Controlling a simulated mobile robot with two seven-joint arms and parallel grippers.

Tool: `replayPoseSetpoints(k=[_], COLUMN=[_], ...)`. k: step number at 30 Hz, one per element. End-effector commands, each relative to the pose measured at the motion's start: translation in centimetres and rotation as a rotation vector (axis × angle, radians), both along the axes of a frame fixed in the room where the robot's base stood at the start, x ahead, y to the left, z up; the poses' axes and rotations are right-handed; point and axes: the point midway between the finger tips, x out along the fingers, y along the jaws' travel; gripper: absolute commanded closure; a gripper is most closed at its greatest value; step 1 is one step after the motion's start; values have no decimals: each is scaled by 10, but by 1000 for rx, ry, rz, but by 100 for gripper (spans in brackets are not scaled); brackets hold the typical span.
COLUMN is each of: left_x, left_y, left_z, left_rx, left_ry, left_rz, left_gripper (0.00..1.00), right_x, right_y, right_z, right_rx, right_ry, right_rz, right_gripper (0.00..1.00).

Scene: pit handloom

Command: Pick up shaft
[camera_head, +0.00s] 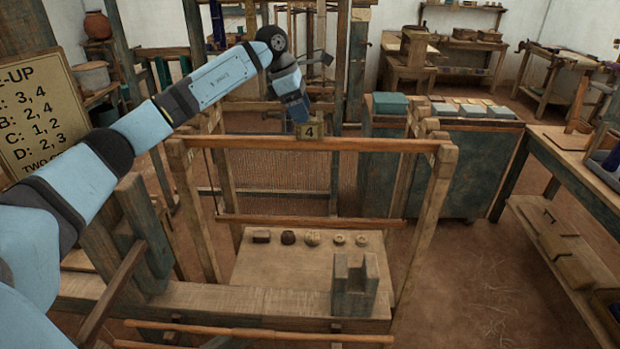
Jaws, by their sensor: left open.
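A shaft with an orange-brown wooden top bar (372,145) spans two wooden posts. A small plate marked 4 (309,132) sits at the middle of this bar. A second wooden bar (290,220) runs below it, with fine vertical threads (285,180) visible between and behind the bars. My left arm reaches in from the left, and its gripper (298,116) points down just above and slightly left of the number plate. The gripper is open; its fingers are small in view, and I cannot tell whether they touch the plate or bar. My right gripper is out of view.
Several small round and block pieces (312,239) lie in a row on a wooden board (270,272) below. A notched grey-green block (355,284) stands at its front right. A sign (38,118) stands at left. A cabinet (475,165) and side table (590,180) are at right.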

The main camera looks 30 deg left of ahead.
Motion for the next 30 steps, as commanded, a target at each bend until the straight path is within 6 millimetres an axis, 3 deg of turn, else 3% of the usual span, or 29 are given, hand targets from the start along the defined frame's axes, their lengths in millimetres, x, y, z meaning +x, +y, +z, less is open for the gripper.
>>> replayPoseSetpoints(k=[5, 13, 20, 27, 28, 30], left_x=[2, 8, 9, 9, 9, 9], left_y=[-5, -19, -19, -19, -19, -19], left_z=[-11, -45, -49, -48, -48, -48], left_rx=[-1, 0, -1, -1, -1, -1], left_ry=[1, 1, -1, -1, -1, -1], left_rz=[-2, 0, -1, 0, 0, 0], left_gripper=[39, 39, 39, 94, 100, 100], right_x=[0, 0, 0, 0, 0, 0], right_y=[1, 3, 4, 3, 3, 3], right_z=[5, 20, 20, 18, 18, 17], right_rx=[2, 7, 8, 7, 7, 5], right_ry=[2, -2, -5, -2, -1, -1], right_rz=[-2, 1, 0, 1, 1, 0], right_gripper=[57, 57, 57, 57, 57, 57])
